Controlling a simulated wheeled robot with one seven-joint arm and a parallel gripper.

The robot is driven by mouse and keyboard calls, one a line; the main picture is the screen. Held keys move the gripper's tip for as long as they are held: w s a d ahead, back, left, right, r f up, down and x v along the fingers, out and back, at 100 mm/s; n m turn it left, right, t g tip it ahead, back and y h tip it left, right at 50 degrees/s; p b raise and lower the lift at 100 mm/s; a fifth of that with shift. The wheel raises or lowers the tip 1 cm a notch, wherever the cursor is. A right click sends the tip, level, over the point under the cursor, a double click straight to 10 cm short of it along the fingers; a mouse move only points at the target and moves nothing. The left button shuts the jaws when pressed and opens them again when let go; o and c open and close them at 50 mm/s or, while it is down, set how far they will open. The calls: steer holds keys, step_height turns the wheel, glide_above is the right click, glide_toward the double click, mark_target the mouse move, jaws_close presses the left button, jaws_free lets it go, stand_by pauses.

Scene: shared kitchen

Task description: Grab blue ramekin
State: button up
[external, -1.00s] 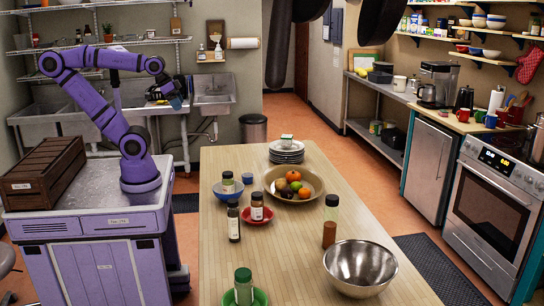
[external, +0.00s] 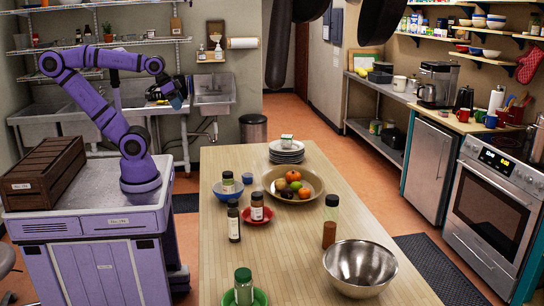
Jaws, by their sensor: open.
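A small blue ramekin (external: 248,180) sits on the wooden table, at the left side of the fruit bowl. A wider blue dish (external: 222,195) with a dark-lidded jar (external: 228,181) in it stands just left of the ramekin. My gripper (external: 179,103) is raised in front of the sink area, to the left of the table and well apart from the ramekin. It is open and small in the picture, and I see nothing held in it.
A wooden fruit bowl (external: 311,195) is right of the ramekin. A jar (external: 257,206) on a red dish (external: 270,216) and a dark bottle (external: 234,221) stand in front. Stacked plates (external: 287,153) are behind. The table's left strip is bare near the front.

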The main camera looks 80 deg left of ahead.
stand_by(0.3)
steer(key=g, duration=0.5)
glide_above(248, 176)
steer(key=d, duration=0.3)
step_height(248, 176, down, 27)
steer(key=shift+n+y, duration=0.3)
steer(key=shift+y, duration=0.1)
steer(key=shift+s+a+f, duration=0.1)
steer(key=shift+a+f, duration=0.1)
steer(key=shift+f, duration=2.7)
steer(key=shift+s+a+f, duration=0.1)
steer(key=shift+a+f, duration=0.05)
steer(key=shift+f, duration=2.7)
steer(key=shift+c, duration=0.5)
steer(key=c, duration=0.9)
